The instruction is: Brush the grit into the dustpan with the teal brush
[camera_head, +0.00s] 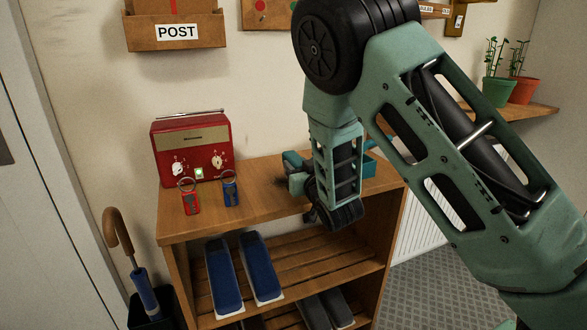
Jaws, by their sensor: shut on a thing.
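My gripper (300,185) is low over the right half of the wooden shelf top, mostly hidden behind my own wrist and forearm. It is shut on what appears to be the teal brush (293,161), of which only a small teal part shows left of my arm. Dark bristles seem to show just left of the gripper, close to the wood. A teal dustpan (371,172) shows partly at the right end of the shelf top, behind my arm. I cannot make out the grit; my arm covers much of that area.
A red radio (190,150) stands at the left of the wooden shelf unit (250,207). A red key fob (191,203) and a blue key fob (231,190) lie before it. Shoes (224,275) fill the lower shelf. An umbrella (140,275) stands at left. Plant pots (497,91) sit at right.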

